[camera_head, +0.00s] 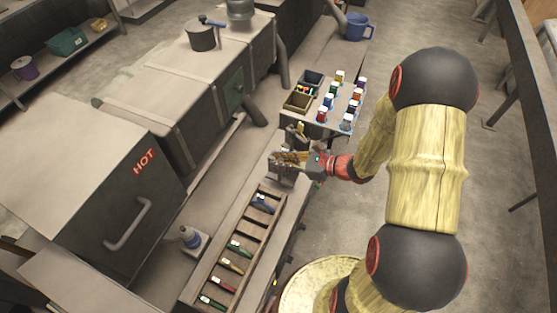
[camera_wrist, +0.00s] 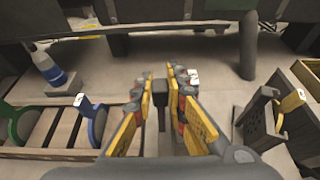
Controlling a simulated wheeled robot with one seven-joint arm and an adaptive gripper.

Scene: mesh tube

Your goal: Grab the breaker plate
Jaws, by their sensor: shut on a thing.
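My gripper (camera_wrist: 161,88) has its two yellow fingers close together over the work ledge. A narrow dark piece (camera_wrist: 160,98) shows between them, seen nearly edge-on. It may be the breaker plate, but its full shape is hidden by the fingers. A small white label shows by the right fingertip. In the head view my gripper (camera_head: 292,157) is at the far end of the slotted rack, and what it holds is too small to make out.
The slotted rack (camera_head: 222,262) holds several tools with coloured handles, including a blue one (camera_wrist: 92,122). A dark slotted piece with a yellow part (camera_wrist: 262,118) stands to the right of my gripper. A bottle (camera_wrist: 50,67) stands at left. Small jars and bins (camera_head: 298,101) lie beyond.

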